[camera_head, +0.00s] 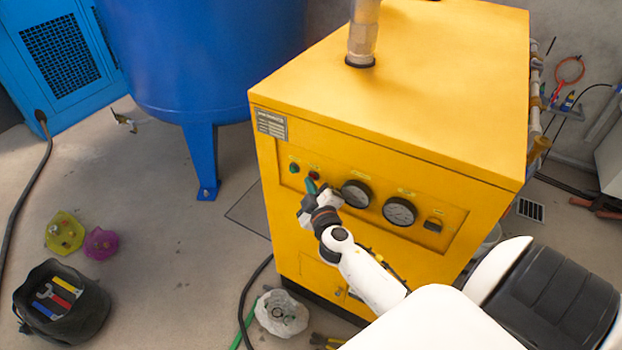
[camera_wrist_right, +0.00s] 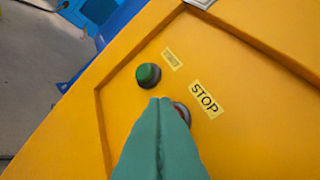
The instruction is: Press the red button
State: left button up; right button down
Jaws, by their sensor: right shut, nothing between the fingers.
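The red button (camera_head: 314,175) is on the front panel of the yellow machine (camera_head: 420,60), right of a green button (camera_head: 294,168). In the right wrist view the red button (camera_wrist_right: 182,112) is mostly hidden behind my fingertips, beside a STOP label (camera_wrist_right: 206,100); the green button (camera_wrist_right: 148,75) is in clear sight. My right gripper (camera_head: 311,187) is shut and empty, its green fingertips (camera_wrist_right: 160,110) pointing at the panel by the red button. I cannot tell whether they touch it. My left gripper is not in view.
Two gauges (camera_head: 399,211) and a black switch (camera_head: 433,225) sit right of the buttons. A blue tank (camera_head: 200,60) stands behind left. A black tool bag (camera_head: 85,322) and a clear plastic bag (camera_head: 281,313) lie on the floor.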

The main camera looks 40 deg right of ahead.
dwell(0.4)
jog(key=shift+s+a, duration=0.35)
jog(key=shift+a, duration=0.4)
jog(key=a, duration=0.1)
jog(key=s+a+b, duration=0.1)
jog(key=a, duration=0.1)
jog(key=s+a, duration=0.1)
jog(key=shift+a, duration=0.3)
dwell(0.6)
